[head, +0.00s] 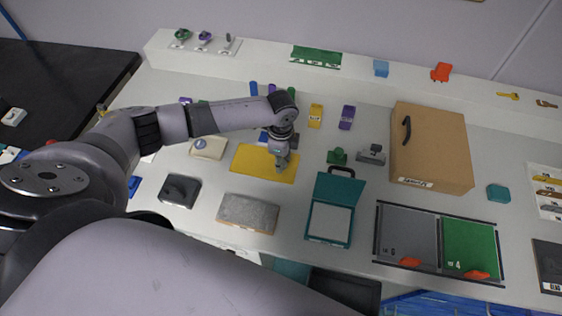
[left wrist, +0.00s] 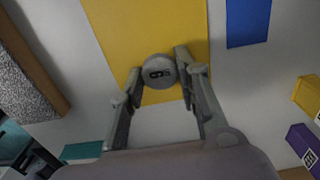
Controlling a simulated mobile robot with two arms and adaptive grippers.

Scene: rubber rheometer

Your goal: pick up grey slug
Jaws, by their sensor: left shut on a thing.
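The grey slug (left wrist: 160,71) is a round grey piece with a dark marking on its face, seen in the left wrist view between my left gripper's fingertips. My left gripper (left wrist: 158,80) is shut on it, one finger on each side. In the head view my left gripper (head: 281,163) is over the right part of the yellow mat (head: 255,163), and the slug is hard to make out there. The yellow mat also shows behind the slug in the left wrist view (left wrist: 125,35). My right gripper is not in view.
A speckled grey block (head: 248,213) lies in front of the mat, and a teal clipboard-like case (head: 334,208) is to its right. A brown box (head: 430,145) stands further right.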

